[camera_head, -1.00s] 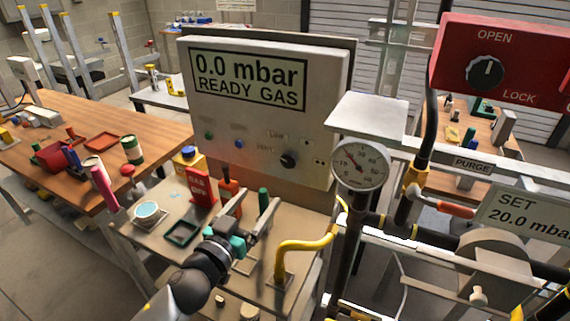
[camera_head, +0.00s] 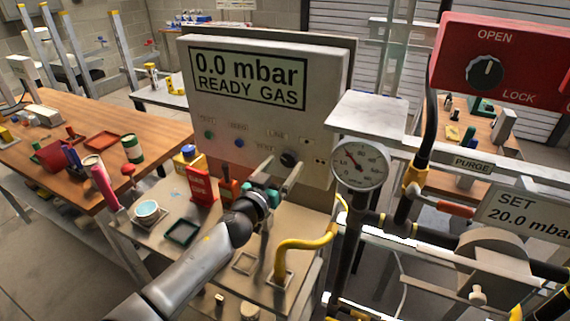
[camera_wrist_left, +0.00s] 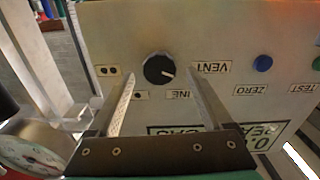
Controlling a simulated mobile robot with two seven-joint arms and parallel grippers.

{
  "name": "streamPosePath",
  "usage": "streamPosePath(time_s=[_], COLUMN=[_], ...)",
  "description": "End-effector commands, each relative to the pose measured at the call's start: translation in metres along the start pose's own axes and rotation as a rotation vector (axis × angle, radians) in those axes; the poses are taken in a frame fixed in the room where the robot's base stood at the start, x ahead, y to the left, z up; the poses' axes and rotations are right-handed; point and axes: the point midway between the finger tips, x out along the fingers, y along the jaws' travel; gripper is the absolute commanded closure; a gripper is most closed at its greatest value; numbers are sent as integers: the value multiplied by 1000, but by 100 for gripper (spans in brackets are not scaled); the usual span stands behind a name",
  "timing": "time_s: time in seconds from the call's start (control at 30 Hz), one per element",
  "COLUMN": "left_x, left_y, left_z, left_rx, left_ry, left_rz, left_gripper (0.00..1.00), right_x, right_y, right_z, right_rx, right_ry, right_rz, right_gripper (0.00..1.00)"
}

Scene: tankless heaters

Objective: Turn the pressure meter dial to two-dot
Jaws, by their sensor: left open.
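The meter box (camera_head: 325,75) is a pale panel whose screen reads 0.0 mbar, READY GAS. Its black dial (camera_head: 288,159) is at the lower right of the face. In the left wrist view, which shows the panel upside down, the dial (camera_wrist_left: 158,69) has a white mark pointing right, towards VENT. The two-dot mark (camera_wrist_left: 107,71) is on the dial's opposite side; a one-dot mark (camera_wrist_left: 139,95) and LINE are also around it. My left gripper (camera_head: 282,166) is open, its fingers pointing at the panel on either side of the dial. Contact cannot be told. My right gripper is not in view.
A round gauge (camera_head: 360,164) and a yellow pipe (camera_head: 305,243) stand right of my left arm. A red GAS block (camera_head: 200,186) and a green tray (camera_head: 183,232) sit on the bench to its left. A red OPEN/LOCK box (camera_head: 500,60) hangs at upper right.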

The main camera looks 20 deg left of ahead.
Motion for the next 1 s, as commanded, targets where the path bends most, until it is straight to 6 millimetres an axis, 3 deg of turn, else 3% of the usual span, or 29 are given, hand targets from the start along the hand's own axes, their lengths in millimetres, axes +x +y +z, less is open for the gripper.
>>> streamPosePath(time_s=[0.2, 0.53, 1.0], left_x=[14, 16, 16], left_y=[0, 0, 0], left_z=[0, 0, 0], left_rx=[0, -1, 0], left_ry=[0, -1, -1], left_rz=[1, 1, 1], left_gripper=[16, 16, 69], right_x=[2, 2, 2], right_y=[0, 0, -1], right_z=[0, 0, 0], right_rx=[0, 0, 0], right_ry=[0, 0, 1], right_rz=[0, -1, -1], right_gripper=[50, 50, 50])
